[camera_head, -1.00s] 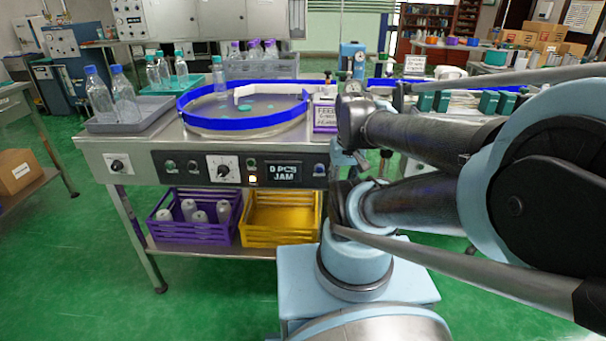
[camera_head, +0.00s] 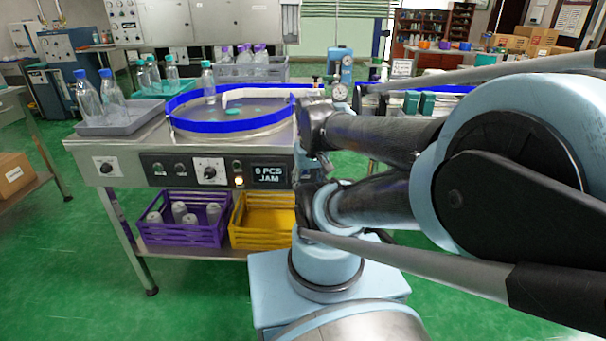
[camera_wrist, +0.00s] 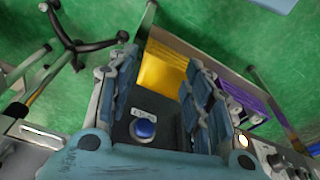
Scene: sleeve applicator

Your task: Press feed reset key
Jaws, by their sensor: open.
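A round blue key (camera_wrist: 145,129) sits on the dark control panel (camera_wrist: 165,107) in the wrist view, with a small white label beside it that I cannot read. My gripper (camera_wrist: 162,85) is open and empty, its two blue-grey fingers on either side of the key in the picture. I cannot tell how far the fingers are from the panel. In the head view the front panel (camera_head: 150,168) shows several knobs, a lit lamp (camera_head: 239,181) and a display (camera_head: 268,174) reading "0 PCS JAM". The panel's right end and my gripper are hidden behind my arm there.
A blue-rimmed round feeder (camera_head: 215,127) stands on the metal table. A grey tray (camera_head: 120,128) with bottles is at its left. A purple crate (camera_head: 180,234) and a yellow crate (camera_head: 255,236) stand on the shelf below. Green floor is clear at the front left.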

